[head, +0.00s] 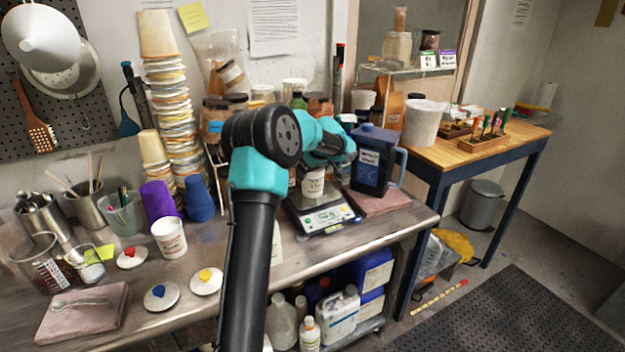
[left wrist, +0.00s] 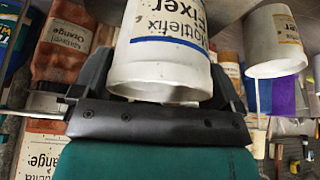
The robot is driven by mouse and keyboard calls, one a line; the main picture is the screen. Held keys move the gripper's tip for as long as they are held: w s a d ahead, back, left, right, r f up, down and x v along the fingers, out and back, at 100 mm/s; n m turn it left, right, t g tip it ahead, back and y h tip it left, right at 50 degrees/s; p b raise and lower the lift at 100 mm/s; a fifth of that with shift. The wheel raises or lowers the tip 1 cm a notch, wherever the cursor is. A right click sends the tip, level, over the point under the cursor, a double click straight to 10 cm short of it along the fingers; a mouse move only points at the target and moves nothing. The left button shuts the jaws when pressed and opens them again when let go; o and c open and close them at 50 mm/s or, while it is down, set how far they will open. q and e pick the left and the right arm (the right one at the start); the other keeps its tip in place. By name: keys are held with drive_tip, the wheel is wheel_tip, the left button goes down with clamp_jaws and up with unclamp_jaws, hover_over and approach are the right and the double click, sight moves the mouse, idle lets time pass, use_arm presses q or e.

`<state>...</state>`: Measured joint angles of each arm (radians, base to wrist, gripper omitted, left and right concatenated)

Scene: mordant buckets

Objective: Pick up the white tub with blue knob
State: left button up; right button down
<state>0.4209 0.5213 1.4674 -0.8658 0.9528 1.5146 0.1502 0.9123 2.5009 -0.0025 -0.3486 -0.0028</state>
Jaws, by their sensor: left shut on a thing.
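My left gripper (head: 320,163) reaches over the digital scale (head: 325,217) and is shut on a white tub (head: 313,183). In the left wrist view this tub (left wrist: 165,62) is between the dark fingers, with an upside-down label reading "Mottlefix Fixer". I cannot tell whether it touches the scale. No blue knob shows on it. A white lid with a blue knob (head: 161,297) lies on the counter. Another white tub (head: 169,238) stands near the lids; a similar tub (left wrist: 274,40) shows right in the wrist view. My right gripper is not in view.
A dark blue jug (head: 372,160) stands just right of the scale. Lids with a red knob (head: 131,256) and a yellow knob (head: 206,281) lie on the counter (head: 300,257). Tall stacked cups (head: 170,100) and jars stand behind.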

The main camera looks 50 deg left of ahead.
use_arm(q)
drive_tip(key=shift+r, duration=0.15)
drive_tip(key=s+d+r, duration=0.4)
drive_tip(key=s+d, duration=0.6)
drive_tip(key=d, duration=0.2)
drive_tip(key=shift+s+r, duration=0.25)
drive_tip(key=shift+r, duration=0.15)
idle(0.5)
